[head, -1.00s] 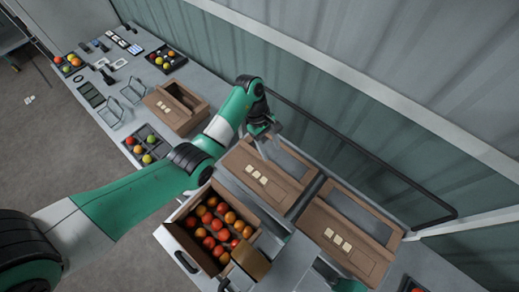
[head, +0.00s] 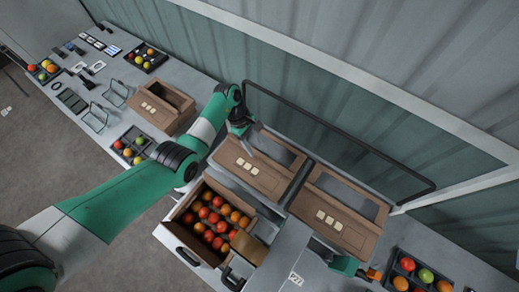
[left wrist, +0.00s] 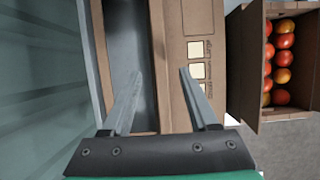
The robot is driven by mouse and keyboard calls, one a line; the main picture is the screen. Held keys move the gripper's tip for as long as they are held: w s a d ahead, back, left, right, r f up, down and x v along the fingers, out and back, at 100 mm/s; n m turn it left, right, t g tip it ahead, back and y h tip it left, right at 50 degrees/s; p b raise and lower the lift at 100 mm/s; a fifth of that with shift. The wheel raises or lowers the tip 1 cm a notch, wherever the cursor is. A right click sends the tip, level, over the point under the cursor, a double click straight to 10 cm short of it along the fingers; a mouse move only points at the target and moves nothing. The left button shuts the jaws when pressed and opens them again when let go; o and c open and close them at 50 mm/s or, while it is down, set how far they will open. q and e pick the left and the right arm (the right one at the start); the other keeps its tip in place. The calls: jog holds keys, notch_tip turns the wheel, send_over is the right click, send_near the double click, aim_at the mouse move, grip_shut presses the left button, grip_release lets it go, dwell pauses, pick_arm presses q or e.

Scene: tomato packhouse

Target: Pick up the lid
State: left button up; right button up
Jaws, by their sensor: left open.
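A brown cardboard lid (head: 262,178) with a long window cutout and several pale labels lies on the table behind the open box. A similar lid (head: 345,230) lies to its right. My left gripper (head: 251,146) is open and empty over the left lid's far-left end. In the left wrist view, its fingers (left wrist: 160,78) spread above the lid (left wrist: 178,35), around the strip between window and labels. Finger contact with the cardboard cannot be told.
An open box (head: 172,226) of red and orange tomatoes stands in front of the left lid. A brown box (head: 150,117) stands farther left. Trays of tomatoes sit at both sides. A black rail (head: 330,137) runs behind the lids, near the wall.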

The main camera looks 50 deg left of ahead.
aim_at(259, 154)
pick_arm(q)
jog(key=b+x, duration=0.1)
jog(key=x, duration=0.3)
jog(key=shift+d, duration=0.1)
grip_shut()
